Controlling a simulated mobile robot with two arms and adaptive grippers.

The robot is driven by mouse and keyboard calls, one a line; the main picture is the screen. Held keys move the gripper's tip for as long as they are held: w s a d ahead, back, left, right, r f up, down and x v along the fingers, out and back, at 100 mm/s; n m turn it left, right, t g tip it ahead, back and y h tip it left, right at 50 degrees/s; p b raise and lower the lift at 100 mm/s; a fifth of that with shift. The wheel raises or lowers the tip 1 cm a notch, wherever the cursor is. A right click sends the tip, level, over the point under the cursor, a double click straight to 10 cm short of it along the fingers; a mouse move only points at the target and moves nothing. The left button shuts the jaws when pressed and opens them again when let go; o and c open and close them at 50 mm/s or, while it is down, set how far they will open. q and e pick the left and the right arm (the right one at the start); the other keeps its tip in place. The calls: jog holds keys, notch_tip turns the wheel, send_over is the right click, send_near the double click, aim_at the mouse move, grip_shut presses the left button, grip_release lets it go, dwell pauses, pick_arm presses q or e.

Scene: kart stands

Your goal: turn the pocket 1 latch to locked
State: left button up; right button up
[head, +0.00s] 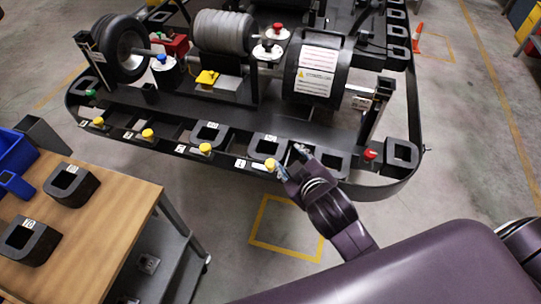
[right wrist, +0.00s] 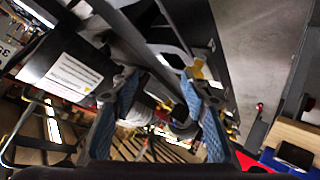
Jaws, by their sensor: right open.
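The pocket 1 latch (head: 270,164) has a yellow knob on the kart stand's front rail, just right of a white label that reads 1. Its yellow part also shows in the right wrist view (right wrist: 203,71), near the right-hand finger. Whether it stands at locked is too small to tell. My right gripper (head: 290,161) is open at the front rail, close to the right of the knob. In the right wrist view its two blue-padded fingers (right wrist: 170,108) are spread with no object clearly held between them. Contact with the knob cannot be told. My left gripper is not in view.
Similar yellow-knob latches (head: 148,133) line the rail to the left. Dark square blocks (head: 212,134) sit behind it. A red knob (head: 370,155) is at the right. A wooden table (head: 110,215) with blocks and a blue bin stands at the left. Floor lies between.

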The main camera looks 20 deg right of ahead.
jog(key=w+a+r+n+t+y, duration=0.3)
jog(key=a+r+n, duration=0.1)
jog(key=r, duration=0.5)
jog(key=w+a+r+n+t+y, duration=0.2)
jog(key=a+r+n+t, duration=0.15)
jog(key=r, duration=0.45)
jog(key=w+a+r+n+t+y, duration=0.25)
jog(key=a+r+n, duration=0.25)
jog(key=r, duration=0.4)
jog(key=s+a+r+n+g+y, duration=0.2)
jog(key=s+a+n+g+y, duration=0.2)
jog(key=a+n+g+y, duration=0.55)
jog(key=s+a+r+n+g+y, duration=0.2)
jog(key=s+a+n+g+y, duration=0.4)
jog(key=n, duration=0.7)
jog(key=n+g+h, duration=0.5)
jog(key=n+h, duration=1)
jog(key=h, duration=0.7)
send_over(271, 163)
notch_tip(271, 163, down, 25)
jog(key=shift+a, duration=0.15)
jog(key=shift+d+f+p, duration=0.2)
jog(key=shift+p, duration=0.15)
notch_tip(271, 163, down, 6)
jog(key=shift+f+p, duration=0.1)
jog(key=shift+p, duration=1)
jog(key=shift+a+f, duration=0.1)
jog(key=shift+f, duration=0.4)
